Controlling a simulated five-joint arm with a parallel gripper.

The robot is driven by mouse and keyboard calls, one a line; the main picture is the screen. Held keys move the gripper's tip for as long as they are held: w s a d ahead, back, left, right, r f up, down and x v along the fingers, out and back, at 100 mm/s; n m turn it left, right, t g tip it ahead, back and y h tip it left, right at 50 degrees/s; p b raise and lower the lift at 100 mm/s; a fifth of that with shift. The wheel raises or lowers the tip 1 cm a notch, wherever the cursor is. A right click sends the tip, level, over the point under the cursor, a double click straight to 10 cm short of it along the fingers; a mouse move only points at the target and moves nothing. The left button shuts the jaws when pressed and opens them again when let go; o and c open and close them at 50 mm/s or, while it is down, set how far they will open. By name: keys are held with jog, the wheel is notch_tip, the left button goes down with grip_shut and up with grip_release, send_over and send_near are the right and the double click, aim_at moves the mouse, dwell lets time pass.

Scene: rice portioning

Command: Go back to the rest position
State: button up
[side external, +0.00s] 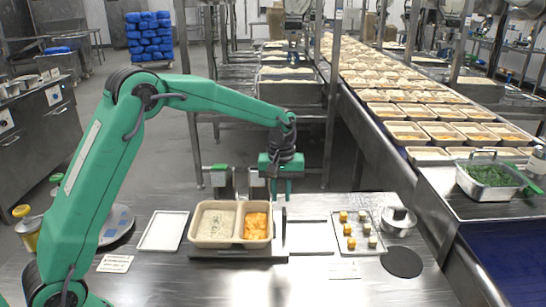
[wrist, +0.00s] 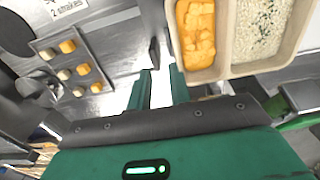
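My green gripper (side external: 281,194) hangs above the metal table, just behind and right of the two-compartment tray, with its fingers pointing down. In the wrist view its two fingers (wrist: 160,88) stand apart with only bare surface between them, so it is open and empty. The beige tray (side external: 192,228) holds seasoned rice (side external: 215,223) in its left compartment and orange food (side external: 257,226) in its right one. In the wrist view the orange food (wrist: 196,35) lies to the right of the fingers, with the rice (wrist: 260,30) beyond it.
A small tray with yellow and pale cubes (side external: 344,229), a lidded metal pot (side external: 398,222) and a black disc (side external: 401,262) are at right. A dark upright plate (side external: 284,235) stands beside the beige tray. A white tray (side external: 163,231) lies left. A conveyor of filled trays (side external: 440,131) runs behind.

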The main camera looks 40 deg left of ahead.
jog(key=s+r+m+t, duration=0.3)
jog(key=s+r+m, duration=0.1)
jog(key=s+r, duration=1)
jog(key=s+a+f+m+t, duration=0.1)
jog(key=s+m, duration=0.3)
jog(key=s, duration=1.2)
jog(key=shift+f+m+t, duration=0.4)
jog(key=shift+f+t, duration=0.2)
jog(key=shift+t, duration=0.1)
jog(key=shift+a, duration=0.1)
